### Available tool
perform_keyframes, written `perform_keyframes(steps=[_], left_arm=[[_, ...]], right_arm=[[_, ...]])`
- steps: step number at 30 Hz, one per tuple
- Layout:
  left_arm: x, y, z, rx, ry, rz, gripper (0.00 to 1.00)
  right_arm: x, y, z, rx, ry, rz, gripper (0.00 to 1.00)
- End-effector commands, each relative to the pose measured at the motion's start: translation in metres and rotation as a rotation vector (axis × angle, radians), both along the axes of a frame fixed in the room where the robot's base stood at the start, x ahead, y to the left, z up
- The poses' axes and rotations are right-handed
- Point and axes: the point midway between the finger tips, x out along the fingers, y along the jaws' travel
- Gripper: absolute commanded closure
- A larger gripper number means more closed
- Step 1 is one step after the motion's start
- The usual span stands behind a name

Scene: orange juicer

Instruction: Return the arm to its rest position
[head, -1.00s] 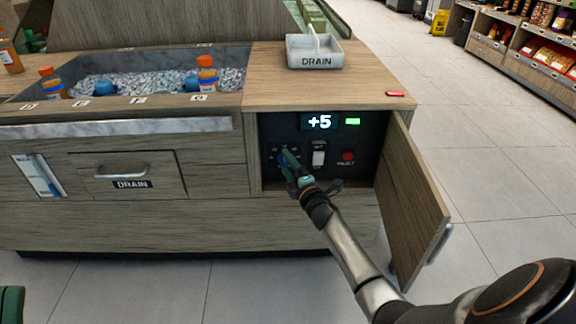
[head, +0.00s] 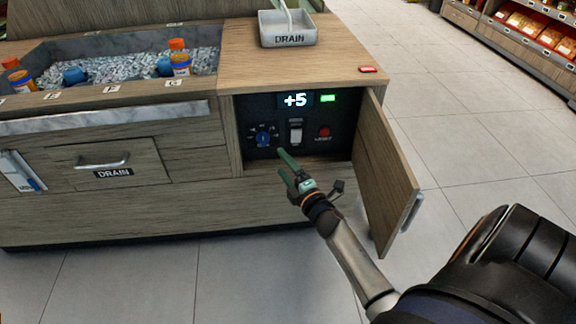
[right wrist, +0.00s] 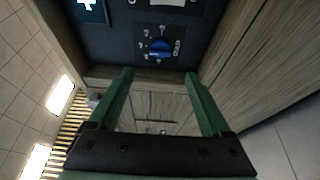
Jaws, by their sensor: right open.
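My right gripper (head: 285,165) is in front of the open control compartment, below the blue knob (head: 263,137). Its green fingers are apart with nothing between them. In the right wrist view the open fingers (right wrist: 160,95) also show, with the blue knob (right wrist: 160,48) beyond them and apart from them. The control panel (head: 281,142) has a display (head: 295,101) reading +5, a green light (head: 328,98), a white switch (head: 296,132) and a red button (head: 324,132). My left gripper is not in view.
The open cabinet door (head: 385,175) stands just right of my right arm. A DRAIN tray (head: 287,40) and a small red item (head: 367,69) are on the countertop. An ice bin (head: 130,75) with orange bottles is at left. Floor at right is clear.

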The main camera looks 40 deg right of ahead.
Motion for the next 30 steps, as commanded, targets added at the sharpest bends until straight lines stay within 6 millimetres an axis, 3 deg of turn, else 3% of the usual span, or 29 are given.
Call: perform_keyframes(steps=[6, 24, 27, 30], left_arm=[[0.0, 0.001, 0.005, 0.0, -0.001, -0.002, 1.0], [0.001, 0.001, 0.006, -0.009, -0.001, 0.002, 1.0], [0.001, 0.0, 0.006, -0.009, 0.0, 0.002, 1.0], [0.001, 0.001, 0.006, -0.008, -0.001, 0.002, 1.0]], right_arm=[[-0.019, 0.003, 0.0, 0.0, 0.0, 0.0, 0.18], [-0.02, 0.004, 0.001, 0.002, -0.002, 0.002, 0.18], [-0.02, 0.013, 0.014, 0.028, -0.035, 0.031, 0.18], [-0.023, 0.041, 0.048, 0.107, -0.118, 0.116, 0.18]])
